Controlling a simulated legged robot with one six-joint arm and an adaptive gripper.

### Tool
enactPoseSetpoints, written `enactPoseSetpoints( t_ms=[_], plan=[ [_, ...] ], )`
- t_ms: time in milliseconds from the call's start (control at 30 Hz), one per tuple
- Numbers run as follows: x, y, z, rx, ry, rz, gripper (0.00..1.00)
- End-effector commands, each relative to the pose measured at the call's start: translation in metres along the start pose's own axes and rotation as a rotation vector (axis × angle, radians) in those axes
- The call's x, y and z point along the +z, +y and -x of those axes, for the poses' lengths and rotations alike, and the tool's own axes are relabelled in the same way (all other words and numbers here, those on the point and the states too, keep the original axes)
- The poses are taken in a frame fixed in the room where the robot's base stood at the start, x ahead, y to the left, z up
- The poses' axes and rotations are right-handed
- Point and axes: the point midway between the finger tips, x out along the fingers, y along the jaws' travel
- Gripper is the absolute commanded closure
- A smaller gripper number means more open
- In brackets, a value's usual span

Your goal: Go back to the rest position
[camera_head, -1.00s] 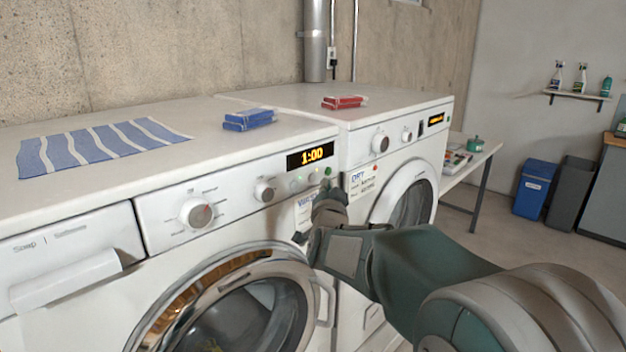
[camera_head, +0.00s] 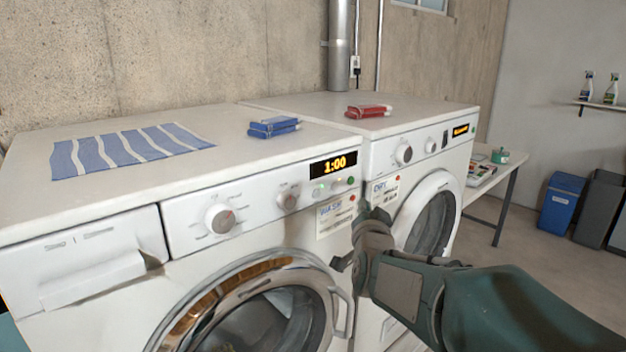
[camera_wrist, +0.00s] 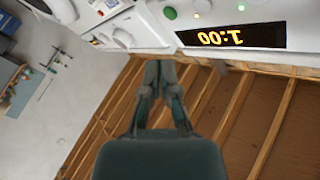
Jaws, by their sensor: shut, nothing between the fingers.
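My gripper (camera_head: 358,236) is in front of the washing machine's right edge in the head view, just below its control panel. In the wrist view my gripper (camera_wrist: 160,72) has its fingers together with nothing between them. The washing machine (camera_head: 110,245) stands on the left with its round door shut or nearly so; I cannot tell which. A green button (camera_head: 351,180) sits right of the small lights. The gripper looks apart from the panel.
The dryer (camera_head: 405,185) stands to the right. A table (camera_head: 497,178) and blue bin (camera_head: 561,203) stand farther right, with open floor in front.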

Motion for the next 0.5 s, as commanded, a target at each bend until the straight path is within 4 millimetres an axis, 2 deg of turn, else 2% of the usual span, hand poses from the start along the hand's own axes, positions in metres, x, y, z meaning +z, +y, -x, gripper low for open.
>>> enactPoseSetpoints(
  t_ms=[267, 500],
  plan=[
    [0.019, 0.005, 0.082, 0.065, -0.357, 0.183, 1.00],
    [0.042, 0.028, 0.175, 0.127, -0.680, 0.363, 1.00]
  ],
)
